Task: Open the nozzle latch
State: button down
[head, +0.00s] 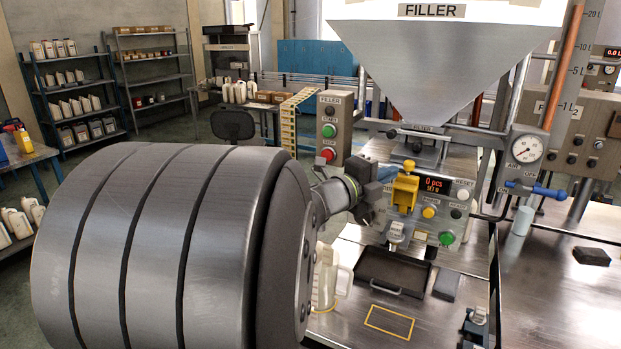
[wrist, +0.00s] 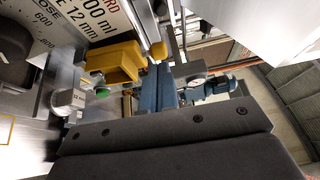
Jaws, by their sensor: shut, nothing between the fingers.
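A yellow latch-like lever (head: 404,191) stands on the front of the filler, below the hopper and left of the red display. In the wrist view it is a yellow block (wrist: 113,64) at upper left, with a yellow rounded end close by. A silver nozzle tip (head: 396,233) hangs below it and also shows in the wrist view (wrist: 68,102). My gripper (head: 377,199) is shut and empty just left of the yellow lever. Its dark body fills the bottom of the wrist view. I cannot tell whether it touches the lever.
Below are a dark tray (head: 393,272) and a yellow outline (head: 389,322) on the steel table. A white jug (head: 326,278) is partly hidden by my arm. The control panel (head: 445,200) is close on the right.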

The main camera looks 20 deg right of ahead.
aim_at(406, 167)
jog(key=shift+x, duration=1.65)
jog(key=shift+w+d+r, duration=0.25)
jog(key=shift+w+d, duration=0.25)
jog(key=shift+w, duration=0.05)
jog(key=shift+w+d+r, duration=0.2)
jog(key=shift+w+d, duration=0.35)
jog(key=r+v, duration=0.2)
jog(key=v, duration=1.2)
jog(key=shift+r, duration=0.4)
